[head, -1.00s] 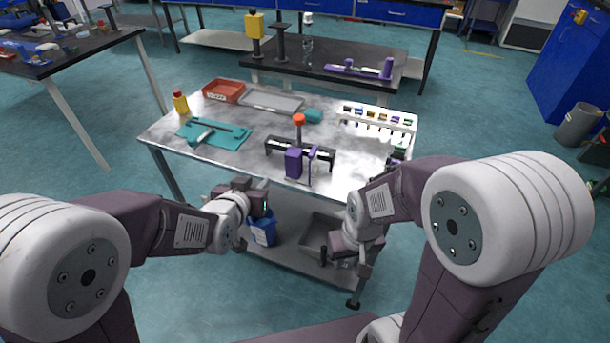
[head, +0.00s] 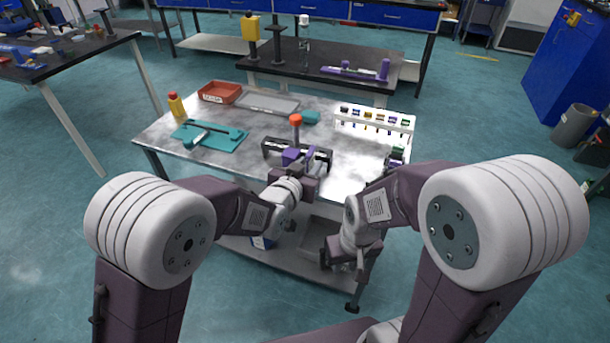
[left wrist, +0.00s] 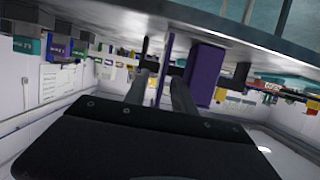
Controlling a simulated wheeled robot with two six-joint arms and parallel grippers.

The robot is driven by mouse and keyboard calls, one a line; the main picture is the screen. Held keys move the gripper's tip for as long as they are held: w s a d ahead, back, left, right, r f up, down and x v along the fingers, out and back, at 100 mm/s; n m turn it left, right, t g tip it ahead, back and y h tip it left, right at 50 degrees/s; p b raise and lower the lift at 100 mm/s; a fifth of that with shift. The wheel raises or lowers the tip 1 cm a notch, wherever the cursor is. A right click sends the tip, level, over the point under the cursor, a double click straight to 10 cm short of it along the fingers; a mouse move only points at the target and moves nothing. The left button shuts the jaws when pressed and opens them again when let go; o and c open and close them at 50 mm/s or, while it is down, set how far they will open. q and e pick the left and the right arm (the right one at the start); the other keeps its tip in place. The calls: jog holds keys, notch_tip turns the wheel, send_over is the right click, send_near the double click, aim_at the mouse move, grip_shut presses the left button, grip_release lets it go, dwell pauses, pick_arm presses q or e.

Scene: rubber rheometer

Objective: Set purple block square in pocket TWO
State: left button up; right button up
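The purple block (head: 291,156) stands at the front of a black fixture (head: 270,147) near the table's front edge. It also shows in the left wrist view (left wrist: 206,75), just right of the fingers. A thin purple upright part (left wrist: 164,68) stands beside it. My left gripper (head: 305,167) is at the block's right side, partly hiding it. In the left wrist view its two fingers (left wrist: 160,92) are apart, with the thin purple part between or just beyond them. My right gripper (head: 345,265) hangs low before the table; its fingers are unclear. Pocket TWO is not readable.
A red-topped post (head: 296,125) rises behind the fixture. A white rack (head: 375,122) with several coloured pieces stands at the back right.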

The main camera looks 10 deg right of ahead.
pick_arm(q)
jog(key=shift+x, duration=0.8)
jog(key=shift+s+a+r, duration=0.1)
jog(key=shift+c, duration=0.3)
grip_shut()
dwell(0.4)
